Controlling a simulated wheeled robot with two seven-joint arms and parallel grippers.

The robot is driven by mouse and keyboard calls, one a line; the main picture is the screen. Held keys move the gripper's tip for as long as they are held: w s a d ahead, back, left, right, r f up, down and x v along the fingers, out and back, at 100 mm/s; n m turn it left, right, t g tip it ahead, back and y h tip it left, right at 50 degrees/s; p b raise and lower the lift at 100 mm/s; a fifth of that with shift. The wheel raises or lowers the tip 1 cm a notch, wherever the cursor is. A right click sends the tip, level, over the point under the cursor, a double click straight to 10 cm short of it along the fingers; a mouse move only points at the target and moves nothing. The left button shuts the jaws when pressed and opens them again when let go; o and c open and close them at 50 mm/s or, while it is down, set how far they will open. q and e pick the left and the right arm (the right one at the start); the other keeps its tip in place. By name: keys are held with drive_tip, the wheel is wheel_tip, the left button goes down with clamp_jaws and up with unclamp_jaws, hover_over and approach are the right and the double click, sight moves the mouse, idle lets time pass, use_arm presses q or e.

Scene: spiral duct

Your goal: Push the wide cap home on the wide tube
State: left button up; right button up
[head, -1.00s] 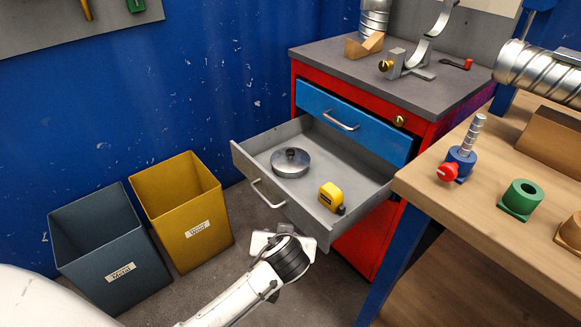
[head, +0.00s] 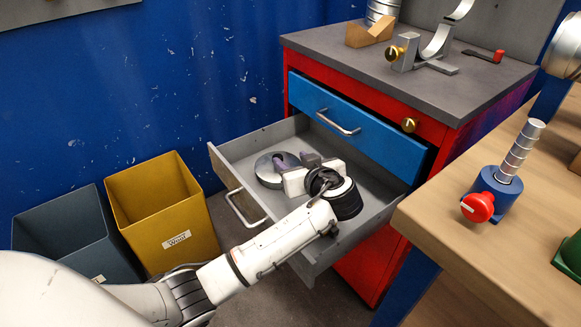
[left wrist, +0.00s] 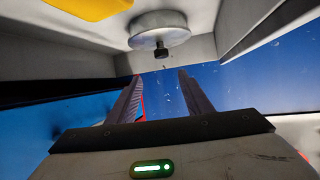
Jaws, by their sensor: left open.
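A round metal cap (head: 270,170) with a dark knob lies in the open grey drawer (head: 228,170). In the left wrist view, the cap (left wrist: 158,27) shows at the top with its knob just beyond the fingertips. My left gripper (head: 294,161) is over the drawer, open and empty, its fingers pointing toward the cap and partly covering it. In the left wrist view, a gap shows between its fingers (left wrist: 160,78). A metal spiral duct (head: 567,45) is cut off at the right edge. Another metal tube (head: 383,10) stands on the cabinet. I cannot tell which is the wide tube.
A yellow object (left wrist: 88,8) lies in the drawer, hidden by my arm in the head view. The cabinet (head: 440,85) stands behind. A wooden bench (head: 450,215) with a blue, red-knobbed fixture (head: 492,190) is at right. Yellow (head: 165,215) and grey (head: 65,235) bins stand left.

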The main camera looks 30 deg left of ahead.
sight(278, 156)
use_arm(q)
drive_tip(key=f, duration=0.1)
drive_tip(key=f+b, duration=0.2)
drive_tip(key=shift+w+a, duration=0.2)
drive_tip(key=shift+a, duration=0.05)
drive_tip(key=b+x, duration=0.1)
drive_tip(key=x, duration=0.3)
drive_tip(key=shift+a, duration=0.1)
drive_tip(key=shift+w+a, duration=0.2)
drive_tip(key=shift+a, duration=0.05)
drive_tip(key=b+x, duration=0.1)
drive_tip(key=x, duration=0.2)
drive_tip(key=shift+a, duration=0.45)
drive_tip(key=shift+w+a+f, duration=0.2)
drive_tip(key=shift+w+a, duration=0.2)
drive_tip(key=shift+a, duration=0.05)
clamp_jaws()
use_arm(e)
drive_tip(key=f, duration=0.1)
drive_tip(key=a+f, duration=0.1)
drive_tip(key=f, duration=0.1)
drive_tip(key=shift+s+a+f+g+y, duration=0.15)
drive_tip(key=shift+a+g+y, duration=0.05)
drive_tip(key=shift+g+y, duration=0.1)
